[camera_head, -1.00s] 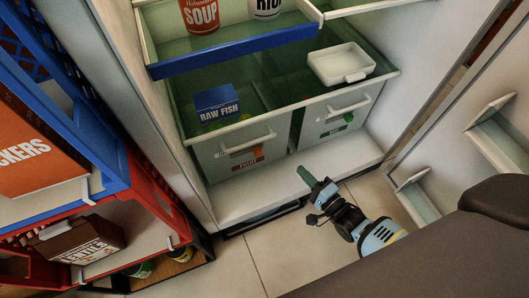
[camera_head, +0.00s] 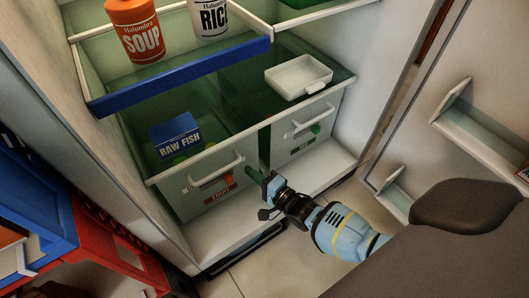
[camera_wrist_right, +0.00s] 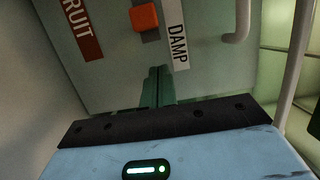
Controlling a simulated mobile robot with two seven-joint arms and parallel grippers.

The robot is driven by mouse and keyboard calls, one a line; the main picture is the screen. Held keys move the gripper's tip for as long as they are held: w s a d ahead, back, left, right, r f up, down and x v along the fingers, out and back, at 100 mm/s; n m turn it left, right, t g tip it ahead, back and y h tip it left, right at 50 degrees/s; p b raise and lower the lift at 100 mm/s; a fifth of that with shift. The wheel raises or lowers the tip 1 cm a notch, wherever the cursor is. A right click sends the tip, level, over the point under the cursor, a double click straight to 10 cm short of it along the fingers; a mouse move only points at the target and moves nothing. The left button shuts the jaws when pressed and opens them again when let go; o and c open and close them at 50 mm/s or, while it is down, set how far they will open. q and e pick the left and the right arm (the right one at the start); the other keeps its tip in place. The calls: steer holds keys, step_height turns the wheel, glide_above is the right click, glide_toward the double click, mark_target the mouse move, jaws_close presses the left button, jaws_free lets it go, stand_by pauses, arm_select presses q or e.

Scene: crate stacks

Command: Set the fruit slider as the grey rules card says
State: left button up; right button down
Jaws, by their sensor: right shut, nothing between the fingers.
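The fruit drawer (camera_head: 175,200) is the left lower drawer, with a brown FRUIT label (camera_head: 221,193). Its orange slider (camera_head: 229,180) sits near the right end of its strip; in the right wrist view the slider (camera_wrist_right: 145,17) is beside the word DAMP (camera_wrist_right: 178,40). My right gripper (camera_head: 251,169) is shut and empty, its green fingers just right of the slider and apart from it in the head view. In the right wrist view its fingers (camera_wrist_right: 158,80) point toward the slider. No grey rules card shows. My left gripper is out of view.
A drawer with a green slider (camera_head: 316,128) stands on the right, a white tray (camera_head: 298,77) above it. A raw fish box (camera_head: 175,138) is above the fruit drawer. Drawer handles (camera_head: 216,170) stick out. Blue and red crates (camera_head: 90,250) are at lower left.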

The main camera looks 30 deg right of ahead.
mark_target(211, 183)
steer(key=shift+s+a, duration=0.15)
steer(key=shift+a, duration=0.75)
steer(key=shift+s+a, duration=0.15)
steer(key=shift+a, duration=0.7)
steer(key=shift+a, duration=0.3)
steer(key=a+b, duration=0.1)
steer(key=a, duration=0.4)
steer(key=shift+s+a, duration=0.1)
steer(key=shift+a, duration=0.55)
